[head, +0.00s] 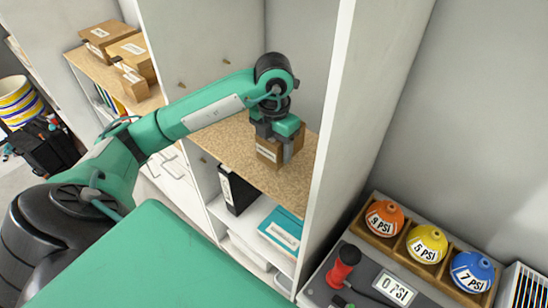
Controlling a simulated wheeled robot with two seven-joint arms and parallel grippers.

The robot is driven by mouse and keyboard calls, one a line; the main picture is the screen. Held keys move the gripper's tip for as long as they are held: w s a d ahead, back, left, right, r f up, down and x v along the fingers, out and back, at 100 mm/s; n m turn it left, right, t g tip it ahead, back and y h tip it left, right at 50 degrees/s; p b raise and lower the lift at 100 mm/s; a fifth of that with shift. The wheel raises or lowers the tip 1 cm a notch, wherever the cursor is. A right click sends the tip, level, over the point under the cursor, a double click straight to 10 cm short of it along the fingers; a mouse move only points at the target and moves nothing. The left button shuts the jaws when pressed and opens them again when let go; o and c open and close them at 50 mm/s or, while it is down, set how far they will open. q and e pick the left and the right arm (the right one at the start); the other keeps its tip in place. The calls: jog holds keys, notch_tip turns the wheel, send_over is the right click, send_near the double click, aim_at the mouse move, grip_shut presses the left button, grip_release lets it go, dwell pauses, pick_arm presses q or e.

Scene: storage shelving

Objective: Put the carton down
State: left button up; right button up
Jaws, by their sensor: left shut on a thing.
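The brown carton (268,153) with a white label is at the wood-topped shelf board (235,152) inside the white shelving unit. My left gripper (285,148) points down over the carton and is shut on it, with a finger showing against its right side. The carton's lower edge is close to the board; I cannot tell whether it touches. The gripper hides the carton's top and part of its right side. My right gripper is not in view.
A white upright panel (345,110) stands just right of the carton. The board left of the carton is bare. Below are a black binder (236,189) and a teal folder (283,232). Cartons (107,35) sit on another shelf at the far left. Coloured balls (427,245) sit at the lower right.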

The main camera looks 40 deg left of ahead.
pick_arm(q)
jog(key=shift+f, duration=0.75)
notch_tip(320, 180, down, 3)
jog(key=shift+p, duration=0.5)
jog(key=shift+f, duration=0.25)
jog(key=o, duration=1)
jog(key=shift+r, duration=0.1)
jog(key=shift+r, duration=0.15)
notch_tip(320, 180, up, 9)
jog(key=shift+r+b, duration=0.2)
jog(key=shift+b, duration=0.75)
jog(key=shift+r, duration=1.2)
